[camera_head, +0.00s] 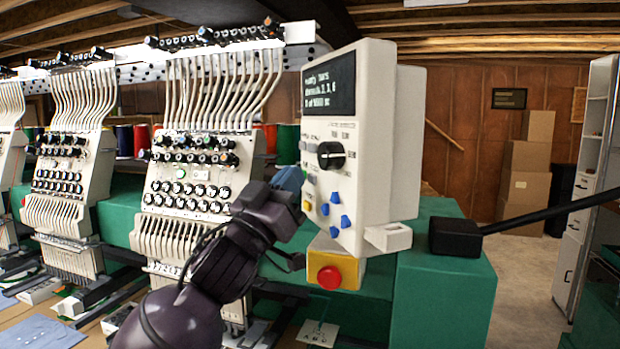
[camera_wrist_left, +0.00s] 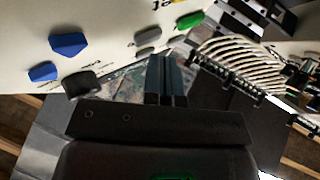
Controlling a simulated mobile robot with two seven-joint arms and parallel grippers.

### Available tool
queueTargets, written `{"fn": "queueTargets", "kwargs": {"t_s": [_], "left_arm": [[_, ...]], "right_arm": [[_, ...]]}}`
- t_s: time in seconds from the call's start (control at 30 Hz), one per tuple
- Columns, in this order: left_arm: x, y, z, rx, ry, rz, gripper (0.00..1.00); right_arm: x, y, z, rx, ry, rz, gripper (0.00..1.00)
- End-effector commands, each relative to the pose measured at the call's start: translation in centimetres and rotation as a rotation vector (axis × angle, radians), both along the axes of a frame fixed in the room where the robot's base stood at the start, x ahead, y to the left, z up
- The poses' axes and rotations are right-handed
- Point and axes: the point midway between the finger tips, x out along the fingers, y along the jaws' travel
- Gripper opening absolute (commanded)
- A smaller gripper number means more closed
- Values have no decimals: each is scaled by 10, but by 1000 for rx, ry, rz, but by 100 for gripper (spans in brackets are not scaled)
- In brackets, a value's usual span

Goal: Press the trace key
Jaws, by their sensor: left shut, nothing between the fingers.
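The white control panel (camera_head: 375,150) faces left with a small screen (camera_head: 329,86), a black dial (camera_head: 331,155), blue arrow keys (camera_head: 335,209) and a yellow key (camera_head: 307,206). I cannot read which key is the trace key. My left gripper (camera_head: 289,179) is shut and empty, close to the panel's left edge, and hides part of the key area. In the left wrist view its fingers (camera_wrist_left: 166,80) point towards the panel face, near two grey keys (camera_wrist_left: 148,46) and a green key (camera_wrist_left: 188,20). Contact cannot be told. My right gripper is not in view.
A yellow box with a red stop button (camera_head: 329,277) sits below the panel. Embroidery heads with needles and knobs (camera_head: 188,185) stand to the left, close to my left arm. A black bar (camera_head: 540,215) extends right from the green machine body (camera_head: 440,285).

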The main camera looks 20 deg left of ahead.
Motion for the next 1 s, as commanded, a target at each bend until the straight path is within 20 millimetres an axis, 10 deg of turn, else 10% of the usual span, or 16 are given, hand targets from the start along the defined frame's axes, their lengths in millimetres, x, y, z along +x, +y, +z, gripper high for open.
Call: {"fn": "queueTargets", "kwargs": {"t_s": [1.0], "left_arm": [[5,-5,0,0,0,0,0]], "right_arm": [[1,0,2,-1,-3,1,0]]}}
